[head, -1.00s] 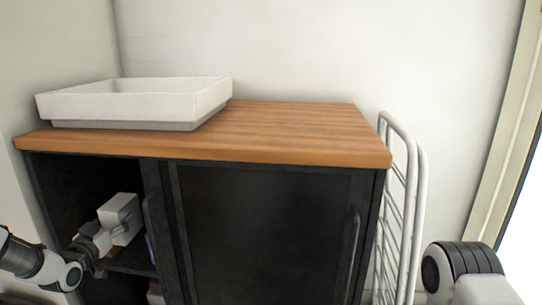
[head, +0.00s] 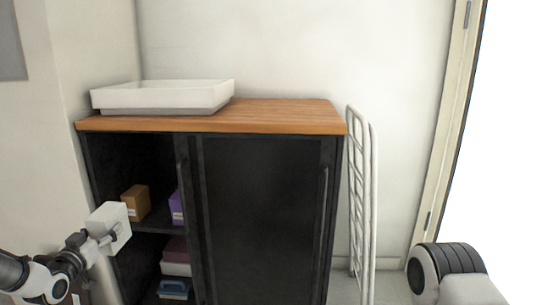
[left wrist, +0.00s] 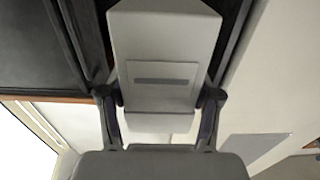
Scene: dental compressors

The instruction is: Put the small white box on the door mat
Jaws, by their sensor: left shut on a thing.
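The small white box (head: 110,226) is in my left gripper (head: 97,238), in front of the open left side of the black cabinet in the head view. In the left wrist view the box (left wrist: 163,50) sits between the two fingers of the left gripper (left wrist: 160,103), which are shut on it. A label with a grey bar faces that camera. My right gripper is not in view; only part of my right arm shows at the lower right. No door mat shows in these frames.
The black cabinet (head: 262,215) has a wooden top with a white basin (head: 163,97). Its shelves hold a brown box (head: 136,202), a purple box (head: 176,206) and other items. A white rack (head: 361,200) leans on the right, near a bright doorway (head: 505,150).

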